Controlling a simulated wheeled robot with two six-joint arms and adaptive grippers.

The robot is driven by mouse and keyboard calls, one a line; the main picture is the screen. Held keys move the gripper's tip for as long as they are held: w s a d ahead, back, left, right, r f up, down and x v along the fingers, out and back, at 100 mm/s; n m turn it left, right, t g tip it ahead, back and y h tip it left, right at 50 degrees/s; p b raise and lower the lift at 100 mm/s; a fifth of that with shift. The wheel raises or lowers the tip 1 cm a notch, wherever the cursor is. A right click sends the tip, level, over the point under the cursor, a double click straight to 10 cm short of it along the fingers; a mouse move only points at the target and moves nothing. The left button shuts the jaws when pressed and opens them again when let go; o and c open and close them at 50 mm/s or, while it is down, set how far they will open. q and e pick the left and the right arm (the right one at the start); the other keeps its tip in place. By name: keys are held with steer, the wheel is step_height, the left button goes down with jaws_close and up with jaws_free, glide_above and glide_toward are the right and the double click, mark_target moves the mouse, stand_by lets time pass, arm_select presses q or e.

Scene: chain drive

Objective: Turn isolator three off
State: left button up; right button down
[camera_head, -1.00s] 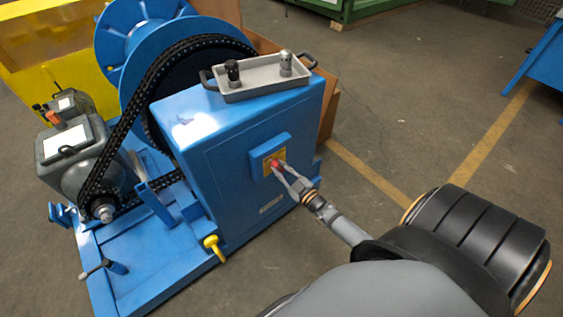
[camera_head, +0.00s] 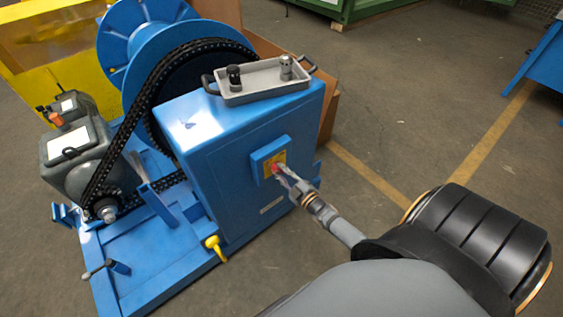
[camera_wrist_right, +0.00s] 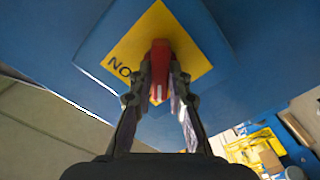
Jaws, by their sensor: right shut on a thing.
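The isolator is a blue box (camera_head: 256,166) with a yellow plate (camera_head: 266,158) on the side of the blue machine housing. Its red handle (camera_head: 275,168) shows at the plate's middle. No number for the isolator is legible. My left gripper is not in view.
A chain (camera_head: 125,125) runs to a grey motor (camera_head: 75,150) on the left. A yellow-handled lever (camera_head: 213,243) is low on the housing.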

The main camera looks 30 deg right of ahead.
steer(key=c, duration=1.3)
jaws_free()
steer(key=shift+s, duration=0.2)
steer(key=s, duration=0.7)
steer(key=s+d, duration=0.1)
steer(key=s, duration=0.3)
steer(key=shift+s, duration=0.3)
